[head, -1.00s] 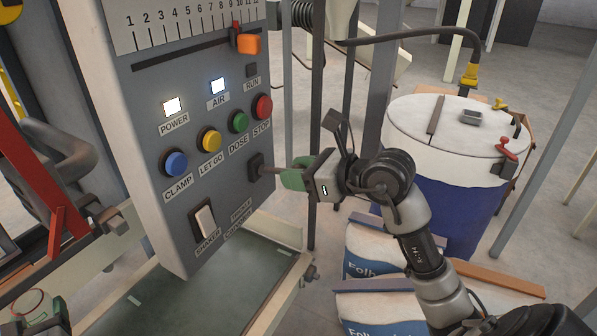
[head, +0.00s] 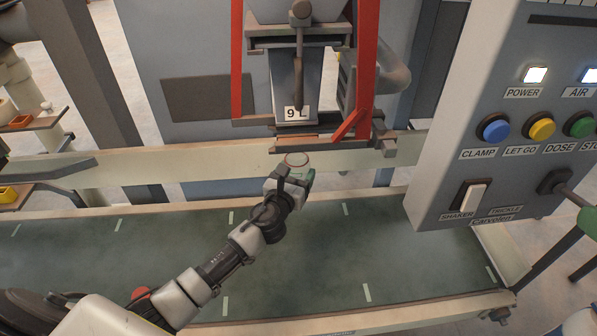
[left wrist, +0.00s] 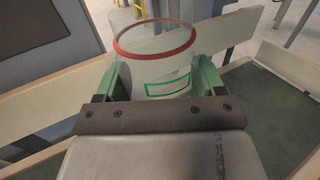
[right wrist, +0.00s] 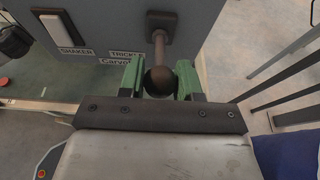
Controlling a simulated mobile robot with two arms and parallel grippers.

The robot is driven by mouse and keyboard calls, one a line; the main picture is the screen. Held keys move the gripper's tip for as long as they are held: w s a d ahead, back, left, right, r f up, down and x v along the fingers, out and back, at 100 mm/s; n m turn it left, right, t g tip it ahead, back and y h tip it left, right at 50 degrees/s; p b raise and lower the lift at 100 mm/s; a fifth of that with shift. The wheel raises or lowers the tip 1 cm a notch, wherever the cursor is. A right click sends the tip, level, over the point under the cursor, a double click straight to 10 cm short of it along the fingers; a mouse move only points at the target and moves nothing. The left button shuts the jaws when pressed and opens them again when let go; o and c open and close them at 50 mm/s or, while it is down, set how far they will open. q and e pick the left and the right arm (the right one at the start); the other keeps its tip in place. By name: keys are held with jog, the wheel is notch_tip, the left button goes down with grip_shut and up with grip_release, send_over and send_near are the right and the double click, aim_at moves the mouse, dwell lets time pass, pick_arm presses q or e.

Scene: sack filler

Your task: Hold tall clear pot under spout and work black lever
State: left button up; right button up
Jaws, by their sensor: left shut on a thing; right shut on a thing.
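The tall clear pot (left wrist: 160,70) has a red rim and a green rectangle on its wall. My left gripper (head: 292,180) is shut on it, one green finger on each side in the left wrist view. In the head view its rim (head: 296,154) shows just below the spout (head: 295,82) marked 9 L, between red bars; the depth between them is unclear. The black lever (head: 570,193) sticks out of the grey panel by the TRICKLE label. My right gripper (right wrist: 158,80) is shut on the lever's round black knob. I cannot see the pot's contents.
The panel (head: 440,110) carries CLAMP, LET GO and DOSE buttons and a white SHAKER switch (head: 470,203). The POWER lamp (head: 535,74) is lit. A green conveyor belt (head: 330,240) with pale rails lies below and is clear of sacks.

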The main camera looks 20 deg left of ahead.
jog(key=shift+s+f, duration=0.15)
jog(key=shift+f, duration=1.7)
jog(key=shift+w+r, duration=0.2)
jog(key=shift+r, duration=1.7)
jog(key=o, duration=0.7)
jog(key=shift+o, duration=0.2)
jog(key=shift+s, duration=0.1)
jog(key=v, duration=0.9)
jog(key=shift+s+f, duration=0.15)
jog(key=shift+f, duration=0.2)
